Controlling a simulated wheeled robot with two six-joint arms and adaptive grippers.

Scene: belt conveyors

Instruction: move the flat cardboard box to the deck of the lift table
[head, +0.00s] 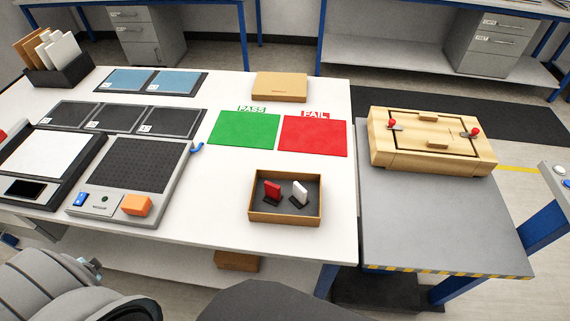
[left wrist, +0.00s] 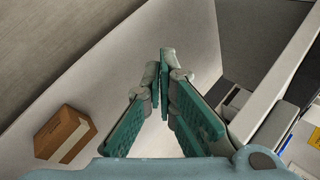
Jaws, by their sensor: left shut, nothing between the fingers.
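The flat cardboard box (head: 280,87) lies closed on the far part of the white table, behind the green and red mats. The lift table's grey deck (head: 440,225) stands to the right of the white table, with a yellow-black striped front edge. A wooden case (head: 432,141) with red-knobbed latches sits on the far part of that deck. My left gripper (left wrist: 166,58) shows in the left wrist view with its teal fingers together and nothing between them. My left gripper's fingers are not seen in the head view. My right gripper is in neither view.
An open tray (head: 252,216) holds a red and a white piece. The green mat (head: 244,129) and red mat (head: 314,136) lie behind it. A scale (head: 138,165) and dark panels fill the left. Another cardboard box (head: 237,261) is below the table. The deck's near part is bare.

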